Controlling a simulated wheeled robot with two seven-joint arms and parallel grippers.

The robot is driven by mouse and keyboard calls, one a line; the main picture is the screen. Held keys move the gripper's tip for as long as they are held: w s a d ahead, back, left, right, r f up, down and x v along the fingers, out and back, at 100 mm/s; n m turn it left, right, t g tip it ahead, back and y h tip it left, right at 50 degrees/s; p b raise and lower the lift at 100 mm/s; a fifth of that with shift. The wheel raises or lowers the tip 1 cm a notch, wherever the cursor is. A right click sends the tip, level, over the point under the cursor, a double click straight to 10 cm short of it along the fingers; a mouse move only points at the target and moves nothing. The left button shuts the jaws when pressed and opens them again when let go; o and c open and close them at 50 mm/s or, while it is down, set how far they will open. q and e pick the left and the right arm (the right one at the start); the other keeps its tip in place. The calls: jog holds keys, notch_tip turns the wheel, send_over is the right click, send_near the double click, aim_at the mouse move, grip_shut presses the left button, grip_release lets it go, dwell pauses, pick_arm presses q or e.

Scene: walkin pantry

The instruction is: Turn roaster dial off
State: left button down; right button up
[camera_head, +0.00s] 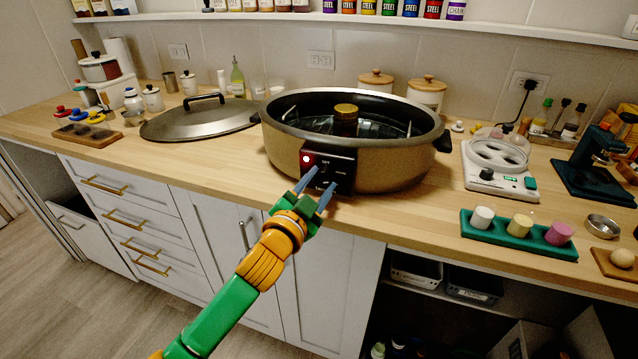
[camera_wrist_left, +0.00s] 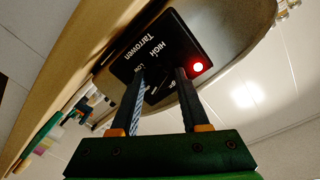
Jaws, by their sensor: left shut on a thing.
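The roaster (camera_head: 400,165) is a large brown oval pan with a dark rim, standing uncovered on the wooden counter. Its black control panel (camera_head: 343,158) faces me and carries a lit red light (camera_head: 306,159). The panel also shows in the left wrist view (camera_wrist_left: 181,48), with "High" and "Low" lettering and the red light (camera_wrist_left: 198,67). My left gripper (camera_head: 318,186) is at the panel. In the left wrist view its fingers (camera_wrist_left: 160,88) are shut on the dark dial (camera_wrist_left: 157,89), one on each side. The fingers partly hide the dial and its setting. My right gripper is out of view.
A round lid (camera_head: 197,121) lies left of the roaster. A white egg cooker (camera_head: 490,180) and a green tray (camera_head: 512,238) with several cups are on the right. Cabinets with brass handles are below. The counter edge runs under my left gripper.

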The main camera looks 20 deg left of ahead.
pick_arm(q)
jog(key=n+p, duration=0.1)
jog(key=n, duration=0.5)
jog(key=shift+p, duration=0.4)
jog(key=n+p, duration=0.1)
jog(key=n, duration=0.3)
jog(key=shift+n+t+y+p, duration=0.3)
jog(key=shift+n+p, duration=0.7)
jog(key=shift+n, duration=1.1)
jog(key=shift+d+f+n, duration=0.1)
jog(key=shift+n, duration=0.2)
jog(key=shift+c, duration=2)
grip_release()
